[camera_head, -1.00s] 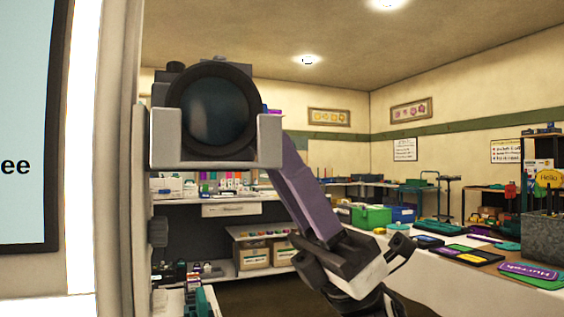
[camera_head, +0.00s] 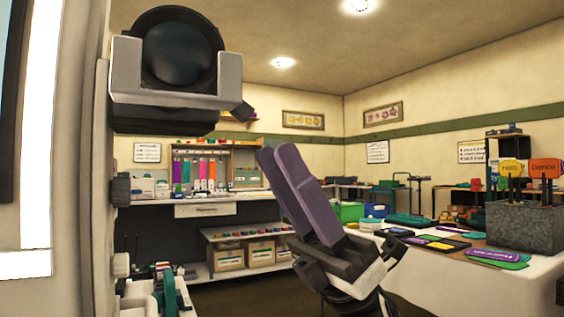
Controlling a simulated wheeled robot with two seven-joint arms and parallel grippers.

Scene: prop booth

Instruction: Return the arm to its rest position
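My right gripper (camera_head: 279,154) is raised in the middle of the head view, with its two long purple fingers pointing up and a little left. The fingers lie side by side against each other, with nothing seen between them. My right wrist below it comes up from the bottom edge. My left gripper is not in view.
A camera (camera_head: 179,52) in a grey bracket stands close at the upper left, beside a pale panel edge. A white-covered table (camera_head: 450,290) with signs and a grey prop box (camera_head: 523,226) is at the right. Shelves with cardboard boxes (camera_head: 230,257) stand behind.

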